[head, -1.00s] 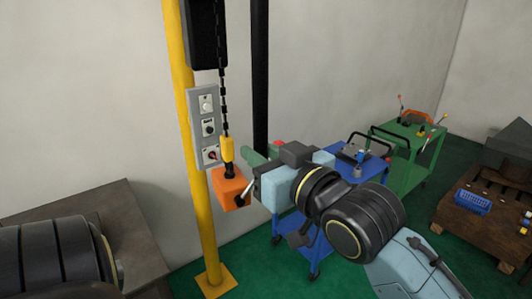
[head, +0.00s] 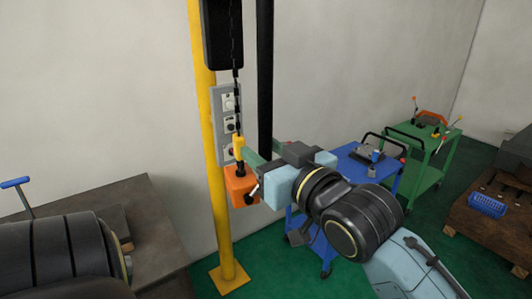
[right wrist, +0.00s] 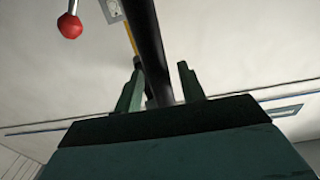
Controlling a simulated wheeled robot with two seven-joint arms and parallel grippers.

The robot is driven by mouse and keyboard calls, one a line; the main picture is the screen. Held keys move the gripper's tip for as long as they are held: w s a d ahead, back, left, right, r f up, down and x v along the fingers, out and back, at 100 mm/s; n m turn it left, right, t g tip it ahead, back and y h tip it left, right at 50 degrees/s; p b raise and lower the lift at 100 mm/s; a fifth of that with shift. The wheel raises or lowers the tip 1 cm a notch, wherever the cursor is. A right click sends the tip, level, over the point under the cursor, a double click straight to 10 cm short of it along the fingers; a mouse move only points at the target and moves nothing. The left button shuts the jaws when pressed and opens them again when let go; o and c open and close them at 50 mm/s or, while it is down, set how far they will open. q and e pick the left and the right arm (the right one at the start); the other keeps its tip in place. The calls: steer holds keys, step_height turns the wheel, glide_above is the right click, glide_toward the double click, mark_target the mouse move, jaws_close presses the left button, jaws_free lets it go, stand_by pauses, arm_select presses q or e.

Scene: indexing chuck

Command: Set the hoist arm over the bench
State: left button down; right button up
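The black hoist body (head: 223,35) hangs beside the yellow post (head: 205,120). Its chain runs down to a yellow fitting (head: 239,146) and an orange block (head: 240,187). A black upright bar (head: 265,75) comes down to my right gripper (head: 258,160). In the right wrist view, this dark bar (right wrist: 146,40) passes between the parted fingers of my right gripper (right wrist: 160,88), nearer the left finger, with a gap on the right. The hoist's upper arm is out of frame. The bench (head: 160,225) is at the left, partly hidden by my left arm. My left gripper is out of view.
A grey switch panel (head: 228,108) is on the post. A blue cart (head: 387,178) and a green cart (head: 436,158) stand behind my right arm. A brown workbench (head: 480,225) with a blue basket (head: 487,205) is at right. A red knob (right wrist: 70,26) shows in the right wrist view.

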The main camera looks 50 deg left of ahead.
steer(key=shift+d+f, duration=0.1)
steer(key=shift+f, duration=0.05)
steer(key=shift+d, duration=0.25)
steer(key=s+d+b, duration=0.1)
steer(key=d+b, duration=0.2)
steer(key=d, duration=0.9)
steer(key=shift+s+d, duration=0.25)
steer(key=shift+d, duration=0.1)
